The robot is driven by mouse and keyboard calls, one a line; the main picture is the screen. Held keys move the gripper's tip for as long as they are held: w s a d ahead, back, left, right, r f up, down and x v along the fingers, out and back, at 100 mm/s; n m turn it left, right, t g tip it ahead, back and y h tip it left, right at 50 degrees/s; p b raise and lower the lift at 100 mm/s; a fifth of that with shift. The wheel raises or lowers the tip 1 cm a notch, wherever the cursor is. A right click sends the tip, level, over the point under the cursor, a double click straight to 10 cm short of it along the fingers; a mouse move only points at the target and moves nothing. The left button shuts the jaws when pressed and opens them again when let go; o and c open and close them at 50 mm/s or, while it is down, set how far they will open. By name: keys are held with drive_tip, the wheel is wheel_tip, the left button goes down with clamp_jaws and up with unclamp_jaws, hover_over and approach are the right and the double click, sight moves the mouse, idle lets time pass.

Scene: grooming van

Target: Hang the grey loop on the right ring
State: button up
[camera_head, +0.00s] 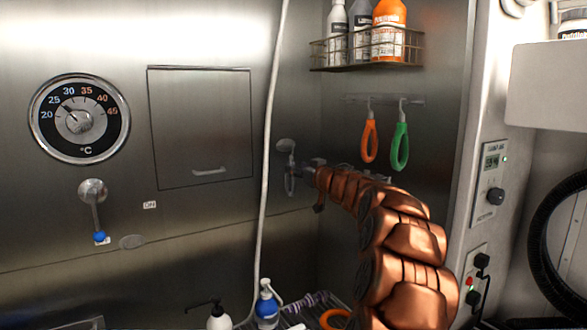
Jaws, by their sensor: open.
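My gripper (305,166) is at the far end of my copper-coloured arm, by the back corner of the steel wall. It is open, but its fingers are small and dark here. A slim grey loop (290,183) hangs just left of the fingertips, below a round grey wall mount (286,146). This mount may be the ring, but I cannot tell whether the loop hangs from it or touches a finger. No second ring can be made out clearly, and my arm hides part of the side wall.
An orange loop (370,141) and a green loop (400,147) hang from a clear rail (385,99), above my arm. A wire basket (366,52) of bottles is higher up. A white hose (270,130) runs down left of the gripper.

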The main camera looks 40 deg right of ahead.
drive_tip(key=s, duration=0.7)
drive_tip(key=shift+a, duration=0.45)
drive_tip(key=a+f+m+g+h, duration=0.3)
drive_tip(key=a+f+g+h, duration=0.1)
drive_tip(key=a, duration=0.5)
drive_tip(key=s+a+f+g+y, duration=0.1)
drive_tip(key=s+a+f+g, duration=0.5)
drive_tip(key=s+a+f, duration=0.5)
drive_tip(key=s+a+f+n+g+y, duration=0.1)
drive_tip(key=s+a+f+g, duration=0.2)
drive_tip(key=s+a, duration=0.4)
drive_tip(key=s+a+f+n+g+y, duration=0.1)
drive_tip(key=s+a+f, duration=0.5)
drive_tip(key=s, duration=0.8)
drive_tip(key=s+a+f+n+g+y, duration=0.2)
drive_tip(key=s+a+f+g, duration=0.3)
drive_tip(key=s, duration=0.6)
drive_tip(key=a, duration=0.2)
drive_tip(key=shift+a+g+y, duration=0.3)
drive_tip(key=shift+g+y, duration=0.1)
